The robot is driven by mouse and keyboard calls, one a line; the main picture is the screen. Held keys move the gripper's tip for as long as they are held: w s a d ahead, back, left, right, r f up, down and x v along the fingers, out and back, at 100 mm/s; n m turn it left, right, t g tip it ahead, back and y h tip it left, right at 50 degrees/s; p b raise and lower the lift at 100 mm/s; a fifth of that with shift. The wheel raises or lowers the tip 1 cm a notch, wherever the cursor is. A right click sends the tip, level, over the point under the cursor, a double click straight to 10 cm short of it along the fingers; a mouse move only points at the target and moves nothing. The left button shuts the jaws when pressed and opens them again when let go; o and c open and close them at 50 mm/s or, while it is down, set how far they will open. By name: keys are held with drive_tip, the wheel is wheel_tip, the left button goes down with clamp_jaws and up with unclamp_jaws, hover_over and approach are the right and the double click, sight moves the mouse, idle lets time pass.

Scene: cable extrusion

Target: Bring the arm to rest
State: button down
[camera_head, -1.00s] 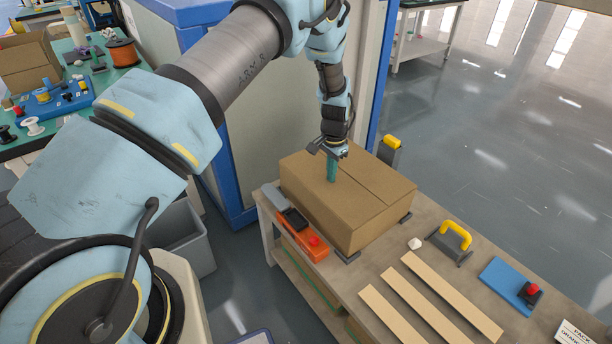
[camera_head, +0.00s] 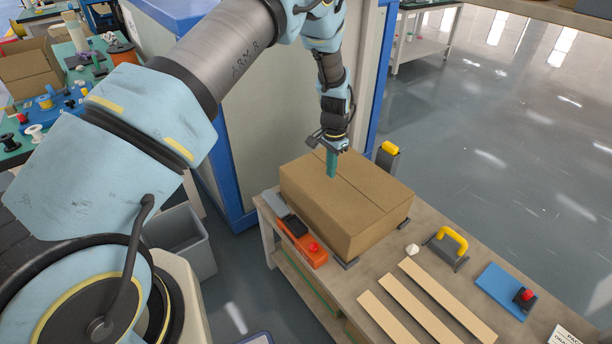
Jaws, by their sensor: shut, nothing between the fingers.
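My gripper (camera_head: 332,164) hangs at the end of my arm, pointing down over the closed cardboard box (camera_head: 352,222). Its teal fingers are together and hold nothing. The fingertips appear just above or at the top of the box; I cannot tell whether they touch it. The box sits on the packing bench with its top flaps closed along a seam.
On the bench (camera_head: 365,325) are an orange device with a red button (camera_head: 308,246), a yellow-handled tool (camera_head: 450,240), a blue plate with a red knob (camera_head: 508,290) and pale strips (camera_head: 425,302). A tall blue-edged cabinet (camera_head: 262,125) stands close behind my arm. A grey bin (camera_head: 182,240) stands left.

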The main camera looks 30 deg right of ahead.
wheel_tip(320, 180, up, 4)
drive_tip(key=shift+f+p, duration=0.25)
drive_tip(key=shift+p, duration=0.35)
